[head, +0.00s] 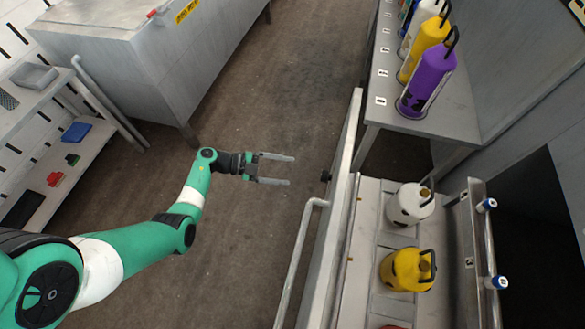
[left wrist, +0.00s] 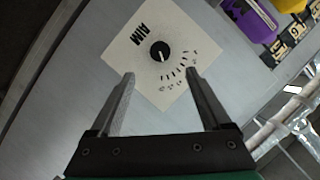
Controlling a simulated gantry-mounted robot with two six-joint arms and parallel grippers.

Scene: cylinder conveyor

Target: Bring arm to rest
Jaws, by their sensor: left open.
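My left arm, green and white, comes in from the left in the head view. Its gripper (head: 290,170) is open and empty, held over the bare brown floor, left of the conveyor's metal rail. In the left wrist view the open fingers (left wrist: 166,95) show with nothing between them, in front of a grey surface with a white dial plate (left wrist: 155,55) and black knob. My right gripper is not in either view.
A conveyor with a metal side wall (head: 335,205) holds a white cylinder (head: 410,204) and a yellow cylinder (head: 407,270). A grey shelf (head: 385,97) at the back right carries a purple cylinder (head: 427,82) and others. A grey cabinet (head: 175,65) stands at the back left.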

